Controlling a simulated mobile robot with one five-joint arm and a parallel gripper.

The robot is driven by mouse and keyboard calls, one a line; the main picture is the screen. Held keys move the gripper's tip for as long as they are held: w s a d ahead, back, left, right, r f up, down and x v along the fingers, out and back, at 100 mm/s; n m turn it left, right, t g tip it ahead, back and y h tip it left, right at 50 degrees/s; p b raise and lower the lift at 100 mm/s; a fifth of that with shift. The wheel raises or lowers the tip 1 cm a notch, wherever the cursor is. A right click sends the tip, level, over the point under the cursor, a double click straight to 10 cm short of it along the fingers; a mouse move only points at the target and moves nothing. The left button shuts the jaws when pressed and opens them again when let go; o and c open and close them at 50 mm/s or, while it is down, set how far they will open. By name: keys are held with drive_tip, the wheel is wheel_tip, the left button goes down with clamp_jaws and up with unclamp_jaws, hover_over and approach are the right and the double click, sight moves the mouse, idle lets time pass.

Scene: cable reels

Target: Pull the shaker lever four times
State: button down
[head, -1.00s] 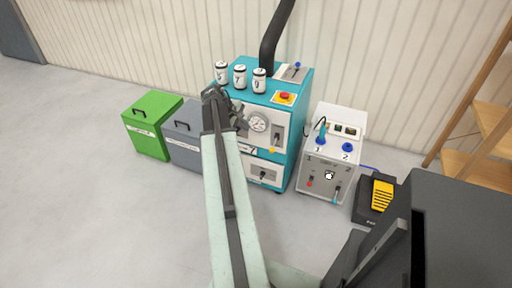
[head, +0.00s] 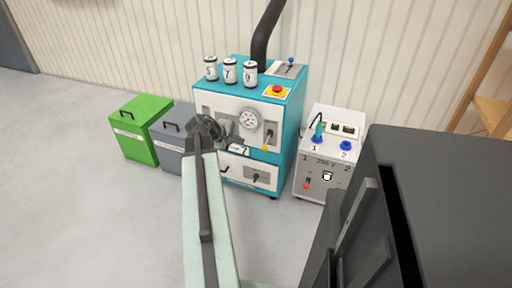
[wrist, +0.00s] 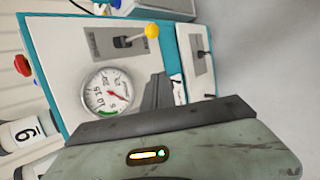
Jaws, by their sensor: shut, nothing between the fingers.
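The teal machine (head: 299,110) has a yellow-knobbed lever (head: 266,140) on its front panel, right of a round gauge (head: 249,119). The wrist view shows this lever (wrist: 135,39) on a grey plate whose lettering I cannot read. A second lever, with a blue knob (head: 291,60), stands on the machine's top. I cannot tell from the labels which is the shaker lever. My gripper (head: 233,138) is shut and empty in front of the panel, left of and apart from the yellow-knobbed lever. Its dark fingers (wrist: 160,92) show beside the gauge in the wrist view.
Numbered cans (head: 230,71) and a red stop button (head: 277,90) are on the machine's top. A green bin (head: 137,128) and a grey bin (head: 171,139) stand left. A white power unit (head: 322,178) stands right. Open floor lies in front.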

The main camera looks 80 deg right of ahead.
sight(267, 142)
drive_tip(key=b+x, duration=0.7)
drive_tip(key=x, duration=0.3)
drive_tip(key=s+a+p, duration=0.1)
drive_tip(key=s+a+r+p, duration=0.1)
drive_tip(key=s, duration=0.1)
drive_tip(key=shift+a+r, duration=0.1)
drive_tip(key=shift+r, duration=0.2)
